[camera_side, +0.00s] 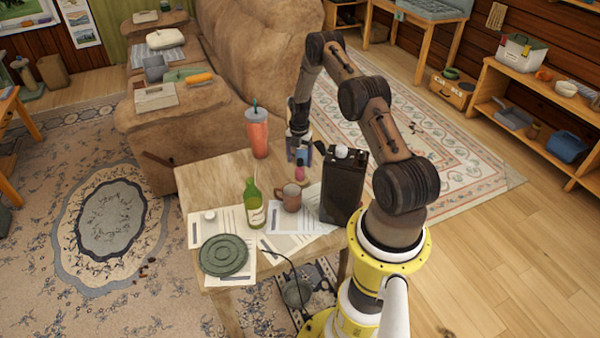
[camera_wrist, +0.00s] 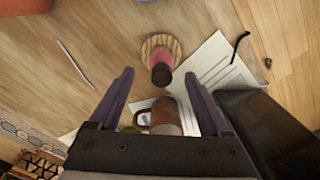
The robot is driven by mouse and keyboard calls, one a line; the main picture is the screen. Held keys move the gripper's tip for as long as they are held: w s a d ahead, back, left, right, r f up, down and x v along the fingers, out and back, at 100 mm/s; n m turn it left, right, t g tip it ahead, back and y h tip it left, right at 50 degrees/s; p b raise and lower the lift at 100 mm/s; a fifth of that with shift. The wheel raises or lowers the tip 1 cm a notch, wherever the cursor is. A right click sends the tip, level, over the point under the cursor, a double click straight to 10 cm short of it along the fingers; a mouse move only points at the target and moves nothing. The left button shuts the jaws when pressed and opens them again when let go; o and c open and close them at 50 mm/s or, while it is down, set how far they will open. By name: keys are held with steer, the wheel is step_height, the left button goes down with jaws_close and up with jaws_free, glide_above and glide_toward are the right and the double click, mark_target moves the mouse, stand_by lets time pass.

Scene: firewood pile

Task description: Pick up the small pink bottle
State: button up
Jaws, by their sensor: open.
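The small pink bottle (camera_side: 300,173) stands on the wooden table just below my gripper in the side view. It has a dark cap.
A brown mug (camera_side: 291,197), a green bottle (camera_side: 253,205) and a tall black container (camera_side: 343,185) stand close by. An orange tumbler (camera_side: 257,133) is at the back. The table's back left is bare.

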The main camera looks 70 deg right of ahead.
mark_target(300, 167)
steer(key=shift+d+f, duration=0.1)
steer(key=shift+f, duration=3.15)
steer(key=shift+c, duration=0.3)
jaws_close()
